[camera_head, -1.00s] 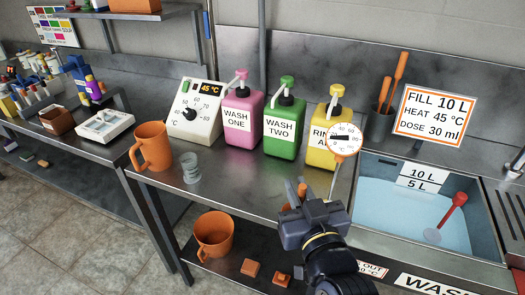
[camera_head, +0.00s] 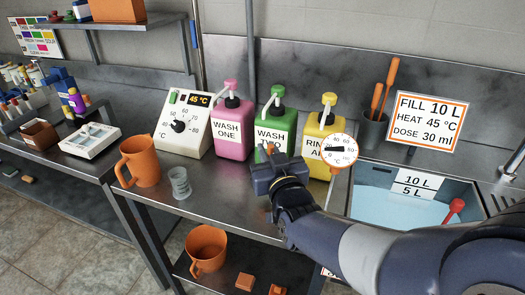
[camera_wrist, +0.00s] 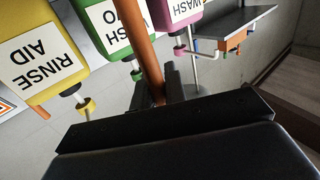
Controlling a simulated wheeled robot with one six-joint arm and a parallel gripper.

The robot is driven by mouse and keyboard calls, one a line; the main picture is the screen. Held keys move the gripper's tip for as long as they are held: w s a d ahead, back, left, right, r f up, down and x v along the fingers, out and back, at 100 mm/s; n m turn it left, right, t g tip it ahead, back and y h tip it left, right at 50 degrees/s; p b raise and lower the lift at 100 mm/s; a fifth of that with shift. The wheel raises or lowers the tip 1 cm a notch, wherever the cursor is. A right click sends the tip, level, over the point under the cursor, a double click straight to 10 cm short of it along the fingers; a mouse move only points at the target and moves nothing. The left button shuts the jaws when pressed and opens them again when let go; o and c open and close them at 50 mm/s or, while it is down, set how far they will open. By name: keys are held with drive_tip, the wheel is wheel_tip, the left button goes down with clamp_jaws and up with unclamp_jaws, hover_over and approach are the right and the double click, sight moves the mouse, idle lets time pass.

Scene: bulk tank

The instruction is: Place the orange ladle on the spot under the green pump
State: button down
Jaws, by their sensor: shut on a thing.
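My gripper (camera_head: 267,160) is shut on the orange ladle, just in front of the green WASH TWO bottle. A small orange part of the ladle (camera_head: 270,148) shows at the jaws. In the wrist view its long orange shaft (camera_wrist: 148,55) runs up from between the fingers (camera_wrist: 165,95); its bowl cannot be made out. The green pump (camera_head: 278,93) tops the green bottle (camera_head: 269,141), and the gripper covers part of the bottle's lower front. The bench spot under the pump is hidden behind my gripper. The green bottle also shows in the wrist view (camera_wrist: 103,12).
The pink bottle (camera_head: 233,148) stands left of the green one, the yellow bottle (camera_head: 318,165) right, with a round dial (camera_head: 340,151) before it. A clear cup (camera_head: 180,184) and orange jug (camera_head: 142,172) stand left. The water basin (camera_head: 380,208) is right.

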drive_tip(key=shift+w+a+f, duration=0.2)
drive_tip(key=shift+w+f, duration=0.4)
drive_tip(key=shift+w, duration=0.15)
drive_tip(key=shift+w+a+f, duration=0.2)
drive_tip(key=shift+w+f, duration=0.35)
drive_tip(key=shift+w, duration=0.25)
drive_tip(key=shift+w+a+f, duration=0.2)
drive_tip(key=shift+w+f, duration=0.4)
drive_tip(key=shift+w, duration=0.15)
drive_tip(key=shift+f, duration=0.15)
drive_tip(key=c, duration=1.5)
unclamp_jaws()
drive_tip(key=shift+o, duration=0.2)
drive_tip(key=v, duration=1.2)
drive_tip(key=shift+b, duration=0.3)
